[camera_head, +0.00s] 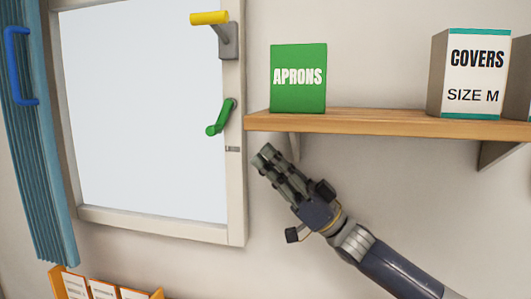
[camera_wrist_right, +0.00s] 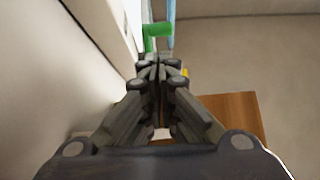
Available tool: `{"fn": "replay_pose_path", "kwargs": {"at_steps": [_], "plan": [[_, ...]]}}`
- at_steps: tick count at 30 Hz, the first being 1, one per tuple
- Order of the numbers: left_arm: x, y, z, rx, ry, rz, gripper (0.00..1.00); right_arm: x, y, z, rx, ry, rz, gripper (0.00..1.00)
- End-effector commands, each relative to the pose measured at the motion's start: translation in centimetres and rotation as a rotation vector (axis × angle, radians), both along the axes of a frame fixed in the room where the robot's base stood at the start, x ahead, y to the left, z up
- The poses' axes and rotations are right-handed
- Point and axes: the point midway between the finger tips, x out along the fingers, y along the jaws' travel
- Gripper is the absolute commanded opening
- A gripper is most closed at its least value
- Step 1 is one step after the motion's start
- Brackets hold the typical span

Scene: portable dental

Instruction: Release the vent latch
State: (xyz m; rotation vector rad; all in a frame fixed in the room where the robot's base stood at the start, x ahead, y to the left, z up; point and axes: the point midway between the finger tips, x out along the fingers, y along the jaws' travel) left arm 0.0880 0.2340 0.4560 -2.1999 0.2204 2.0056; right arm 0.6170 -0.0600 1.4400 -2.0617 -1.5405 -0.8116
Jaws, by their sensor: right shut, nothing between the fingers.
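A window (camera_head: 150,110) in a pale frame carries two handles on its right side. The upper one is a yellow lever (camera_head: 209,18) on a grey mount. The lower one is a green handle (camera_head: 219,119), tilted down to the left. I cannot tell by label which is the vent latch. My right gripper (camera_head: 264,158) is shut and empty, below and right of the green handle and apart from it. In the right wrist view the green handle (camera_wrist_right: 158,29) shows beyond the shut fingertips (camera_wrist_right: 158,64). My left gripper is out of view.
A wooden shelf (camera_head: 380,123) runs just above my right gripper, with a green APRONS box (camera_head: 299,90) and a COVERS box (camera_head: 472,82) on it. A teal folding panel (camera_head: 42,150) with a blue handle (camera_head: 14,65) is at left. An orange rack (camera_head: 57,280) stands below the window.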

Motion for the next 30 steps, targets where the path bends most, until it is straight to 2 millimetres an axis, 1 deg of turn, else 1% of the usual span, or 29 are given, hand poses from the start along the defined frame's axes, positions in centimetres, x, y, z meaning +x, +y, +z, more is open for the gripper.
{"fn": "replay_pose_path", "kwargs": {"at_steps": [1, 3, 9, 12, 17, 25, 30], "plan": [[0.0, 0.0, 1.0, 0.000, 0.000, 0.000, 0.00, 0.2, 0.8, 1.3, 0.002, 0.000, 0.003, 0.00], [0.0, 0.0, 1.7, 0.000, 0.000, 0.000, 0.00, 0.4, 1.7, 2.3, 0.002, 0.000, 0.003, 0.00], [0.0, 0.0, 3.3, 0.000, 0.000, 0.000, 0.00, 1.2, 4.0, 4.4, 0.001, 0.000, 0.002, 0.00], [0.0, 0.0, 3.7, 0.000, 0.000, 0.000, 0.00, 1.4, 4.7, 4.9, 0.001, 0.001, 0.001, 0.00], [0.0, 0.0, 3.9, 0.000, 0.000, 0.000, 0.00, 1.6, 5.2, 5.2, -0.001, 0.001, -0.001, 0.00], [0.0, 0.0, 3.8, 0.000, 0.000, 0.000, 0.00, 1.6, 5.3, 5.1, 0.000, 0.001, -0.001, 0.00], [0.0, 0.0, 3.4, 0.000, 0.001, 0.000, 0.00, 1.6, 5.4, 4.9, 0.012, -0.002, 0.001, 0.00]]}}
